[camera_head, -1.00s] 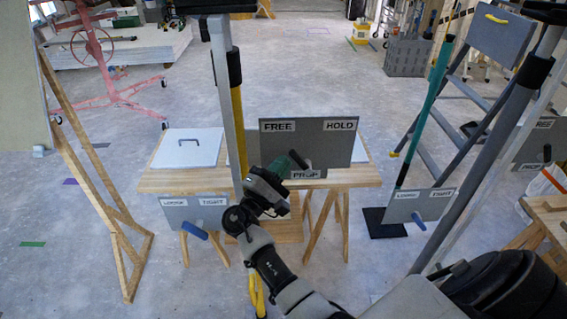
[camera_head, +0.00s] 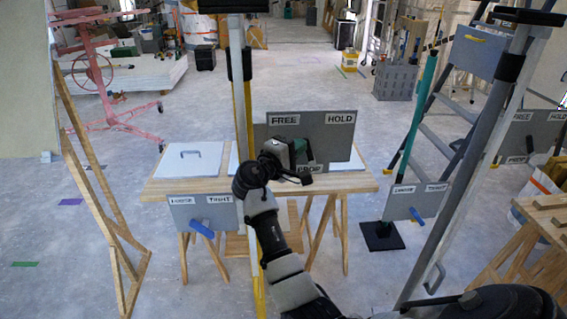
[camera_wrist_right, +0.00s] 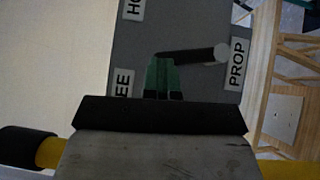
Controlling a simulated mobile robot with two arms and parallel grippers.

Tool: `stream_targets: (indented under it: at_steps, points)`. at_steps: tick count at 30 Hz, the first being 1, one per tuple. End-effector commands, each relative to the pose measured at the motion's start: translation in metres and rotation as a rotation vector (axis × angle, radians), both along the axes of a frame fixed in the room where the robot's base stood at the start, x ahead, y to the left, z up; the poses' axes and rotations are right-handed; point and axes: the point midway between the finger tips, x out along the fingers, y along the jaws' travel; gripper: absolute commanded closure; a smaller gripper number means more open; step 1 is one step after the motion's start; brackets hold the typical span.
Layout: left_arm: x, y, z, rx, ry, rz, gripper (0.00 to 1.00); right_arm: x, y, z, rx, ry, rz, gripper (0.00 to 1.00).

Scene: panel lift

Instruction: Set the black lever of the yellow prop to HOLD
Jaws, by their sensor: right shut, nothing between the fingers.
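The yellow prop (camera_head: 248,100) stands upright left of centre in the head view, partly behind a grey post. Its grey plate (camera_head: 345,150) carries the labels FREE, HOLD and PROP. My right gripper (camera_head: 300,152) is in front of the plate and hides the lever there. In the right wrist view the black lever (camera_wrist_right: 188,55) runs from its pivot near PROP, pointing away from that label, between FREE and HOLD and leaning slightly to FREE. The green fingers (camera_wrist_right: 162,75) are shut and empty, at the lever's free end on its FREE side; contact is unclear. My left gripper is out of view.
A wooden trestle table (camera_head: 350,182) stands behind the prop. A LOOSE/TIGHT plate (camera_head: 190,215) with a blue lever is at lower left, and another (camera_head: 415,200) at right by a green pole. A wooden frame (camera_head: 90,180) stands far left.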

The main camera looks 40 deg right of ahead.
Motion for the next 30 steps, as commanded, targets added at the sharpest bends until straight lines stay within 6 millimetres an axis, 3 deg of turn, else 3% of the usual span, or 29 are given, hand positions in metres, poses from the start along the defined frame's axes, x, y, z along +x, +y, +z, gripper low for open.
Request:
stream_targets:
  at_steps: [7, 16, 30]
  points:
    - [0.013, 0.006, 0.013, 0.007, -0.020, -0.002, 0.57, -0.008, -0.019, 0.013, 0.200, -0.126, 0.003, 1.00]
    - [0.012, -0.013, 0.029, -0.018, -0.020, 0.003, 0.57, -0.018, -0.035, 0.015, 0.421, -0.261, 0.004, 1.00]
    - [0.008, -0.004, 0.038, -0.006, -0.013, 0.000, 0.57, -0.027, -0.049, 0.011, 0.414, -0.255, 0.003, 1.00]
